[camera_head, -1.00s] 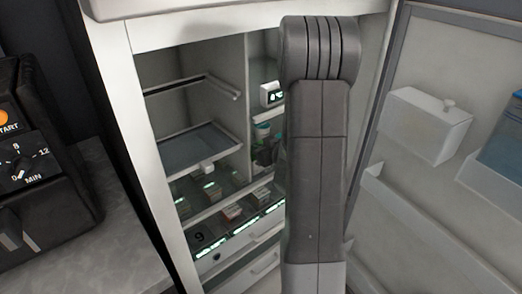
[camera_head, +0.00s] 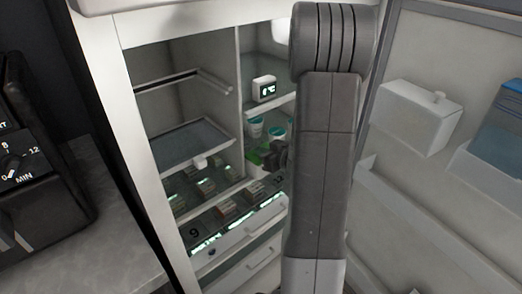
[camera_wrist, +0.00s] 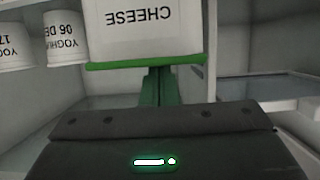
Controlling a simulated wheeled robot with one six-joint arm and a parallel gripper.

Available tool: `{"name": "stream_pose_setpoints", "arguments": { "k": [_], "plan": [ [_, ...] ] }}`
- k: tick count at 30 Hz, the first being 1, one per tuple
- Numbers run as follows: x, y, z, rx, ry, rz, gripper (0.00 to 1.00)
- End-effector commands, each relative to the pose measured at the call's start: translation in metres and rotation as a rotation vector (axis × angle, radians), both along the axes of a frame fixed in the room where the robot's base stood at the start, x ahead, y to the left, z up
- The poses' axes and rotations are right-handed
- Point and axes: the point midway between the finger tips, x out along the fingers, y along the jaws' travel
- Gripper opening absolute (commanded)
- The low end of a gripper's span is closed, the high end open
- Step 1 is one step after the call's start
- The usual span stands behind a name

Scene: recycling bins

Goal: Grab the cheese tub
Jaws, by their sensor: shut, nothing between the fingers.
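The cheese tub (camera_wrist: 145,30) is large and white at the top of the wrist view. Its "CHEESE" label reads upside down, and a green rim (camera_wrist: 145,63) runs along its lower edge in the picture. My gripper (camera_wrist: 162,76) has green fingers, shut and empty, that reach up to this rim. Their tips are hidden there, and I cannot tell whether they touch the tub. In the head view my arm blocks the sight of the tub, and my gripper is mostly hidden.
Two yoghurt cups (camera_wrist: 61,38) (camera_wrist: 12,45) stand left of the tub in the wrist view. The open fridge (camera_head: 115,100) has glass shelves (camera_head: 190,143), a small display box (camera_head: 264,88) and drawers below. Its door (camera_head: 400,170) stands open at the right, with a white box (camera_head: 415,117).

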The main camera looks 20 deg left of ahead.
Motion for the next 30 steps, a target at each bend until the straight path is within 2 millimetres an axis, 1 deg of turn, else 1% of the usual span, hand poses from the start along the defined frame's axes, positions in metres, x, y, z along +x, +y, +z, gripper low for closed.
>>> {"name": "stream_pose_setpoints", "arguments": {
  "k": [1, 7, 15, 24, 30],
  "plan": [
    [-0.004, -0.002, -0.010, -0.017, 0.021, -0.003, 0.00],
    [-0.004, -0.002, 0.006, -0.015, 0.020, -0.002, 0.00],
    [0.000, 0.005, 0.007, -0.013, 0.017, -0.006, 0.00],
    [-0.026, -0.043, 0.009, -0.010, 0.015, -0.011, 0.00],
    [-0.042, -0.070, 0.010, -0.011, 0.014, -0.012, 0.00]
  ]
}}
